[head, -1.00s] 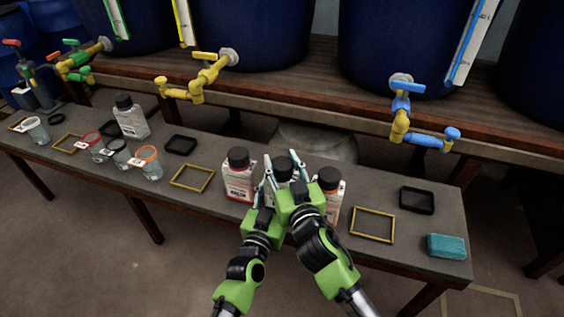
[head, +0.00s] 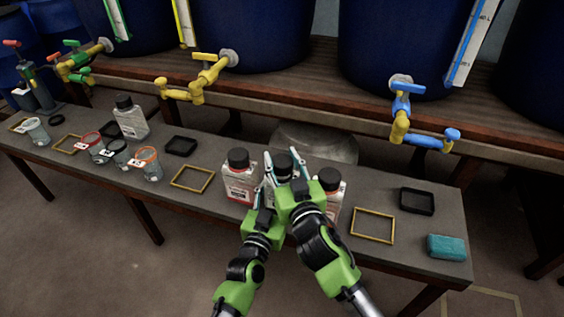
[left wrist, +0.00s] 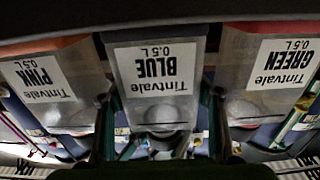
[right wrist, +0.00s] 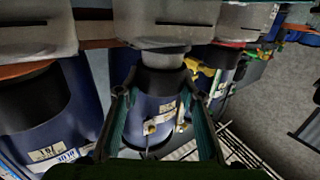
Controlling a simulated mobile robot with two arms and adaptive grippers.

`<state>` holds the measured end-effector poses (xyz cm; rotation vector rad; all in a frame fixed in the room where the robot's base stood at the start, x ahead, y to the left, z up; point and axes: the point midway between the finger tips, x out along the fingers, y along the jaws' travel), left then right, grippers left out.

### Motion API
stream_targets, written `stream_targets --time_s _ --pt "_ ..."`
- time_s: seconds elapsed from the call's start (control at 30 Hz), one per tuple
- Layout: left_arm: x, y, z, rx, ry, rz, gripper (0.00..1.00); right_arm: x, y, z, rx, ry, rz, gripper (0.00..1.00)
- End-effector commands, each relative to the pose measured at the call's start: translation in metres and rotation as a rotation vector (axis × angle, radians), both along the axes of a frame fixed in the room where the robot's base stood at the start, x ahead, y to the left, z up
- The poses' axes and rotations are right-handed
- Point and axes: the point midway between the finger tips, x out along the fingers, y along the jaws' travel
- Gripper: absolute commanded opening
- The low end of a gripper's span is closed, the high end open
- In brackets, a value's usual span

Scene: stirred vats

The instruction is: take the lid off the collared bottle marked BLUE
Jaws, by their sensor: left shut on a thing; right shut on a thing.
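The bottle marked BLUE (left wrist: 150,70) stands between the bottles marked PINK (left wrist: 45,85) and GREEN (left wrist: 270,75); the left wrist view shows all three upside down. My left gripper (left wrist: 163,112) has a finger on each side of the BLUE bottle and is shut on it. My right gripper (right wrist: 160,104) is shut on its black lid (head: 283,162), at the top of the bottle. In the right wrist view a pale neck (right wrist: 165,59) shows between the bottle's body and the lid (right wrist: 160,80). I cannot tell whether lid and neck still touch.
The two neighbouring bottles (head: 239,182) stand close on either side, black-capped. On the bench (head: 395,251) are yellow frames (head: 373,210), black trays (head: 417,187), a teal sponge (head: 446,246) and several cups (head: 151,168). Blue vats with taps (head: 408,112) stand behind.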

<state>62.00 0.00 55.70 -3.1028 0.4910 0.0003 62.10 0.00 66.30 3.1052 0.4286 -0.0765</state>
Motion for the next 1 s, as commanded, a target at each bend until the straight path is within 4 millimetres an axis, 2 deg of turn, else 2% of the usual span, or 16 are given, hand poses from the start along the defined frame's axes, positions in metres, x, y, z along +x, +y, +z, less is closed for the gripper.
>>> stream_targets --time_s 0.3,0.63,0.9,1.0 --pt "0.0 0.0 0.0 0.0 0.001 0.0 0.2 0.0 0.0 0.01 -0.001 0.0 0.001 0.1" --pt "0.0 0.0 0.0 0.0 0.001 0.0 0.2 0.0 0.0 0.012 -0.001 0.0 0.001 0.1" --pt "0.0 0.0 0.0 0.0 0.001 0.0 0.2 0.0 0.0 0.044 0.002 -0.003 0.0 0.1" --pt "0.0 0.0 0.0 0.0 0.001 0.0 0.2 0.0 0.0 0.049 0.0 0.0 0.0 0.1"
